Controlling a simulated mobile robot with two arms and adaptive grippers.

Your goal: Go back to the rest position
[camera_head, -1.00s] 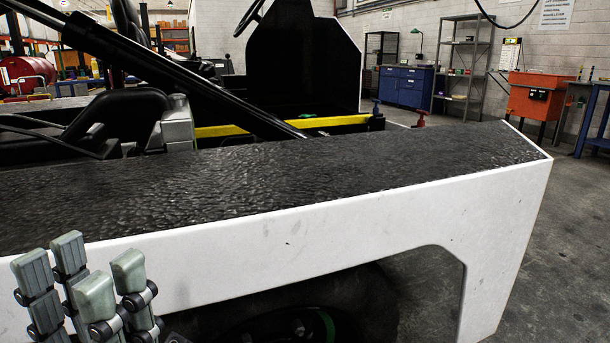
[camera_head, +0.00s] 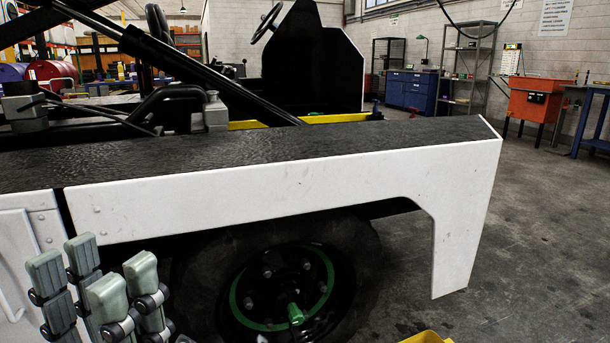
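My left gripper (camera_head: 95,275) is at the bottom left, with its grey-green fingertips pointing up. The fingertips stand apart with nothing between them, so it is open and empty. It is in front of the white side of the belt loader (camera_head: 270,200) and appears clear of it. The gripper's lower part is cut off by the picture edge. My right gripper is not in view.
The loader's wheel (camera_head: 275,285), with a green ring and hub, sits under the white fender. A yellow object (camera_head: 428,338) shows at the bottom edge. Blue cabinet (camera_head: 412,90), shelf and orange cart (camera_head: 537,98) stand behind. Floor at right is clear.

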